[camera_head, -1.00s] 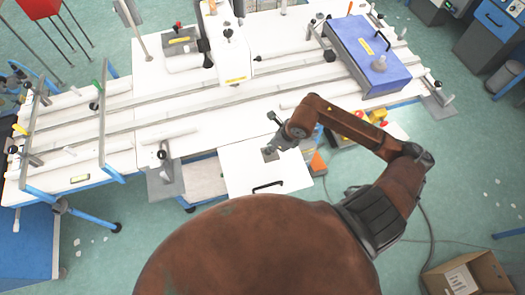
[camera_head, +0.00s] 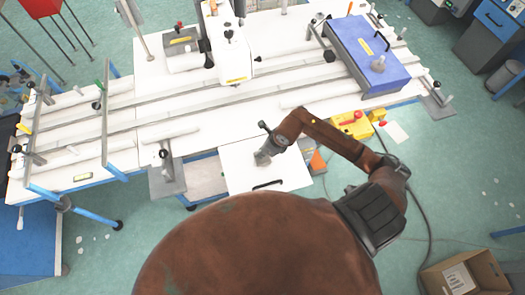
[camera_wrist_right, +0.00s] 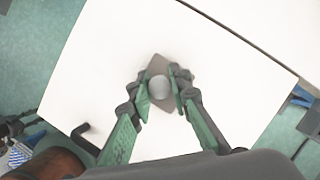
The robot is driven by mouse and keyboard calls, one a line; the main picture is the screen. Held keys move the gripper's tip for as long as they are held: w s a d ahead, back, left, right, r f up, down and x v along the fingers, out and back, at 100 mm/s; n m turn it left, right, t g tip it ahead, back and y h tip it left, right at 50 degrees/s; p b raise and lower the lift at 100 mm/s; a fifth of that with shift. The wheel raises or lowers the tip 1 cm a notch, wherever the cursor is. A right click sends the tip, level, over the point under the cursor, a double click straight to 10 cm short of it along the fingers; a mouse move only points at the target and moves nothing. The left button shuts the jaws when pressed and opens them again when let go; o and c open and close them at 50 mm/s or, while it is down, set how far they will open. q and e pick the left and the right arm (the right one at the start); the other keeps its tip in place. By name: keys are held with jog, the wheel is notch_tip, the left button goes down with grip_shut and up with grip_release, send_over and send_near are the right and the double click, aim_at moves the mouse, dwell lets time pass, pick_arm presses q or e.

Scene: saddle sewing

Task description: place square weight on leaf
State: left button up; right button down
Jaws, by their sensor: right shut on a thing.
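The square weight (camera_wrist_right: 159,87) is a grey plate with a round knob, seen from above in the right wrist view. My right gripper (camera_wrist_right: 160,92) is shut on its knob, with a green finger on each side. The leaf (camera_wrist_right: 95,75) is a white panel with a black handle, and the weight is over it. In the head view the leaf (camera_head: 237,178) is at the front of the table, and my right gripper (camera_head: 263,157) with the weight is over its upper right part. I cannot tell whether the weight touches the leaf. My left gripper is not in view.
The long white table (camera_head: 180,105) lies behind the leaf with rails, clamps and a blue box (camera_head: 368,55). A yellow box (camera_head: 352,125) stands right of the leaf. A cardboard box (camera_head: 470,275) is on the floor at lower right. The leaf's left part is clear.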

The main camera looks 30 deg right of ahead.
jog(key=c, duration=1.8)
grip_release()
jog(key=b+v, duration=0.1)
jog(key=v, duration=1.1)
